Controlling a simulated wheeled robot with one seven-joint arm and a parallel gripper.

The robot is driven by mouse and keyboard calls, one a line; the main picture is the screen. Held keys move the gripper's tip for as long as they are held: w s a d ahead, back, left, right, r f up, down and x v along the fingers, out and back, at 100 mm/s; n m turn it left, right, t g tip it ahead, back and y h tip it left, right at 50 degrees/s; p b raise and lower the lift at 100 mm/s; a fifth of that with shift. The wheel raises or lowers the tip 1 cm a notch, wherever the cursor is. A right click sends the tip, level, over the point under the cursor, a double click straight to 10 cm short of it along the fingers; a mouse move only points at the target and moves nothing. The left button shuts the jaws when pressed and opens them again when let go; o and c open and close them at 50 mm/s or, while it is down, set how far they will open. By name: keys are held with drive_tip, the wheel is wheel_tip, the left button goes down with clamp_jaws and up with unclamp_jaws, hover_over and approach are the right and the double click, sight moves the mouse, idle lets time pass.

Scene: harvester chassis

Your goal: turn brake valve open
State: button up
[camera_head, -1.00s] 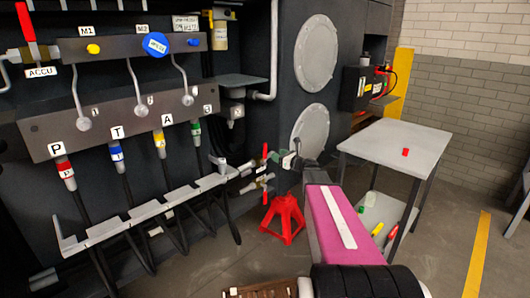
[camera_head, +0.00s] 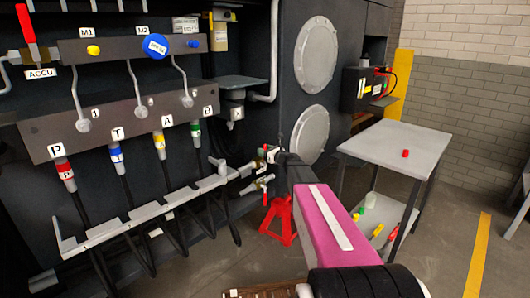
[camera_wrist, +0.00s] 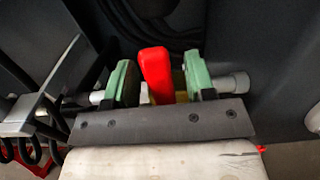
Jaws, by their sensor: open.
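A valve with a red lever handle (camera_wrist: 156,74) and a metal pipe body (camera_wrist: 236,82) is in the wrist view. My gripper (camera_wrist: 161,82) is open, with its green fingers on either side of the red handle. Small gaps show beside the handle, though contact lower down is hidden. In the head view my gripper (camera_head: 273,155) is at the upper of two small valves (camera_head: 247,168) low on the machine's side, and it partly hides that valve. A lower valve (camera_head: 258,185) with a red handle sits just beneath. No brake label is readable.
A red jack stand (camera_head: 278,218) stands under my gripper. A hose rack (camera_head: 150,208) and hoses are to the left. Another red lever (camera_head: 27,24) marked ACCU is at upper left. A grey table (camera_head: 395,143) stands at right, with open floor in front.

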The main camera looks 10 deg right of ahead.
sight(247, 169)
clamp_jaws()
drive_tip(key=shift+s+a, duration=0.1)
drive_tip(key=shift+s+a+f+n, duration=0.8)
drive_tip(key=shift+a+f+n, duration=0.5)
drive_tip(key=shift+n, duration=1.7)
drive_tip(key=shift+s+a+f+n, duration=0.9)
drive_tip(key=shift+f+n, duration=0.7)
drive_tip(key=shift+n, duration=1.4)
drive_tip(key=shift+s+a+f+n, duration=0.75)
drive_tip(key=shift+a+f+n, duration=0.6)
drive_tip(key=shift+n, duration=1.65)
drive_tip(key=shift+d+f, duration=0.15)
drive_tip(key=shift+f, duration=0.05)
unclamp_jaws()
